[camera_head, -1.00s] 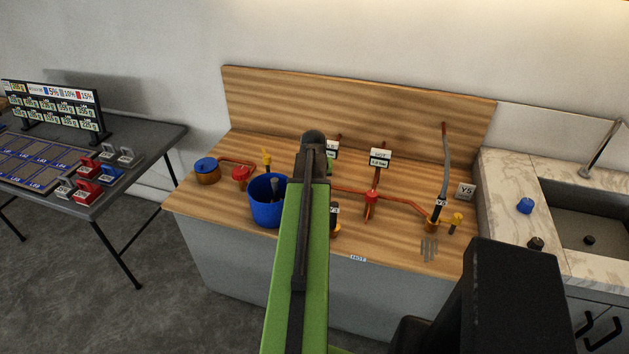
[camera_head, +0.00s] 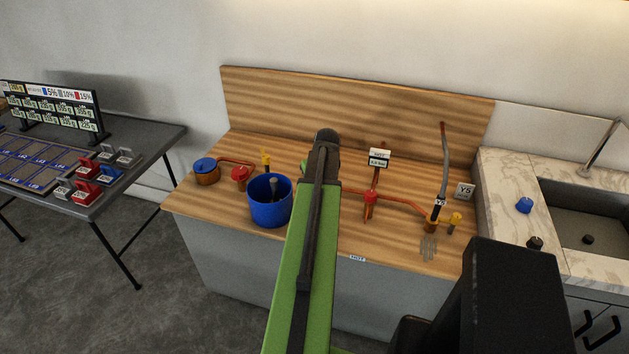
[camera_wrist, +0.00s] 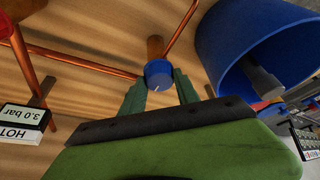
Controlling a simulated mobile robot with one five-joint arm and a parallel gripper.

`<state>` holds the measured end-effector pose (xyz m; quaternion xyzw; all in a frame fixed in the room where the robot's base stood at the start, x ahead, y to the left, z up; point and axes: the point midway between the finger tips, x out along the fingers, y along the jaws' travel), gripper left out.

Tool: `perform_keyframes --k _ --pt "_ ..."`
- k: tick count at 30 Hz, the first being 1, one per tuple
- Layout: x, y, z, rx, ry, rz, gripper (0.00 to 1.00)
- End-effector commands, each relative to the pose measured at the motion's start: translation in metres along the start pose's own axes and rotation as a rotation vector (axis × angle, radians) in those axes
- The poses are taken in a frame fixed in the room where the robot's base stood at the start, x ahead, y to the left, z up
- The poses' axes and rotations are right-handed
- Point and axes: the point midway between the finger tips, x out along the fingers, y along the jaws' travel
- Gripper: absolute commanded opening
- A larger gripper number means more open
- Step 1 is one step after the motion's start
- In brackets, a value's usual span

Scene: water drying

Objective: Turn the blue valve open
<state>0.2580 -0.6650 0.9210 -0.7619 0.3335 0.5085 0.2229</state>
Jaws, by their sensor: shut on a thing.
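The blue valve (camera_wrist: 158,73) is a round blue knob with a white pointer line, on a copper-coloured body, in the wrist view. My gripper (camera_wrist: 159,84) has its green fingers on both sides of the knob and is shut on it. The pointer line slants in the wrist view. In the head view my own arm hides the knob and my fingertips.
A blue bucket (camera_head: 270,210) with a grey item inside stands left of my arm; it is close to the valve in the wrist view (camera_wrist: 232,35). Copper pipes, a red valve (camera_head: 369,197) and a HOT 3.0 bar sign (camera_head: 379,158) stand to the right.

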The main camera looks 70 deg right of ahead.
Motion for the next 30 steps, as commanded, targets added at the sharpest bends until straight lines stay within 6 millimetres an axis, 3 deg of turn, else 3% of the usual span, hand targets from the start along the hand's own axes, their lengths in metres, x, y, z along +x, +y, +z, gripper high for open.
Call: perform_keyframes --k 7,8,12,23,30 --pt "0.000 0.000 0.001 -0.001 -0.004 0.000 0.00" --pt "0.000 0.000 0.001 -0.001 -0.004 0.000 0.40" --pt "0.000 0.000 0.001 -0.001 -0.003 0.000 0.58" --pt "-0.003 0.000 0.000 0.000 -0.001 0.000 0.59" --pt "-0.035 -0.001 -0.002 0.001 -0.001 0.000 0.59"
